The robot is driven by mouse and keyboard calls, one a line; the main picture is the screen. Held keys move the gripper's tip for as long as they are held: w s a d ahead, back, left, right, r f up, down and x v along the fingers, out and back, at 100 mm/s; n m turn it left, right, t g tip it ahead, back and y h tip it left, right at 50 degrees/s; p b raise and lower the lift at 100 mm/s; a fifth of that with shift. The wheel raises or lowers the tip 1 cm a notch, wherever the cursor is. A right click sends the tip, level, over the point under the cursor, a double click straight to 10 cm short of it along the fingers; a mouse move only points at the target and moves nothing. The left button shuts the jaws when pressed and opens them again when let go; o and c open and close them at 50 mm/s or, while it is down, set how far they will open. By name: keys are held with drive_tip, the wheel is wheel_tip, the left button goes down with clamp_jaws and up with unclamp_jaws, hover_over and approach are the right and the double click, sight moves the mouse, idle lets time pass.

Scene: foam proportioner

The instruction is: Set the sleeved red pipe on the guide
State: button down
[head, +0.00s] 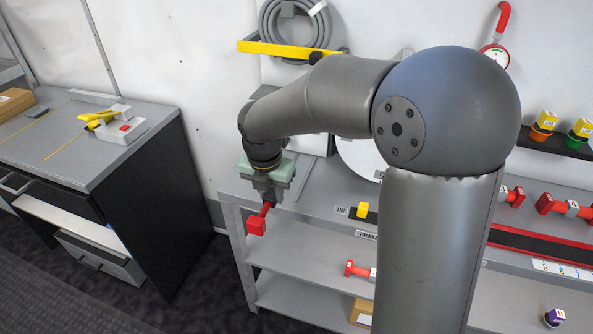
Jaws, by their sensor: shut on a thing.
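My gripper (267,198) hangs at the left end of the grey bench, pointing down. It is shut on a red pipe (256,225), whose square red end sticks out below and left of the fingers. The pipe is tilted, and a sleeve on it cannot be made out behind the fingers. Other red pipes with grey sleeves lie on the bench at the right, one in full view (570,209) and one partly hidden by my arm (511,196). Another red pipe (357,270) lies on the shelf below. I cannot tell which part is the guide.
A black track with a red strip (540,248) runs along the bench at the right. A grey workbench (75,145) stands at the left, across a floor gap. My arm hides much of the bench.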

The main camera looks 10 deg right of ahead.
drive_tip(key=w+d+p, duration=0.2)
drive_tip(key=w+d, duration=0.2)
drive_tip(key=w, duration=0.4)
drive_tip(key=w+d+p, duration=0.2)
drive_tip(key=w+d, duration=0.3)
drive_tip(key=w, duration=0.2)
hover_over(297, 176)
drive_tip(key=f, duration=0.6)
drive_tip(key=shift+s+a, duration=0.3)
drive_tip(key=shift+w+d+f+p, duration=0.2)
drive_tip(key=shift+f+p, duration=0.2)
drive_tip(key=shift+f, duration=0.15)
drive_tip(key=shift+f, duration=0.2)
drive_tip(key=c, duration=1.1)
unclamp_jaws()
